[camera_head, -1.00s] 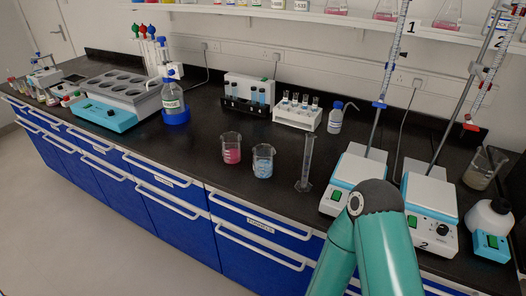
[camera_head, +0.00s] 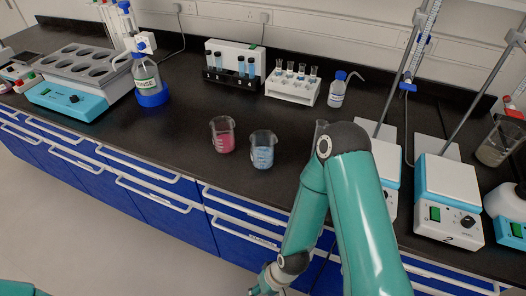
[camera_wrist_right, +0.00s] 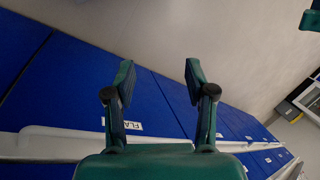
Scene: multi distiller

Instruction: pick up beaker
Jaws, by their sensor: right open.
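Two beakers stand upright on the black bench top in the head view. One beaker (camera_head: 222,135) holds pink-red liquid; the other beaker (camera_head: 262,150), just to its right, holds blue liquid. A third beaker (camera_head: 497,143) with murky liquid stands at the far right. My right arm rises in front of the bench, its hand low at the bottom edge. In the right wrist view my right gripper (camera_wrist_right: 158,75) is open and empty, facing the blue drawer fronts and the floor. My left gripper is not in view; only a bit of green shows at the bottom left.
A measuring cylinder (camera_head: 319,133) is mostly hidden behind my right arm. Hotplate stirrers (camera_head: 447,195) stand to the right. A test tube rack (camera_head: 292,88), a wash bottle (camera_head: 338,90) and a blue-based bottle (camera_head: 148,85) stand behind. The bench front before the beakers is clear.

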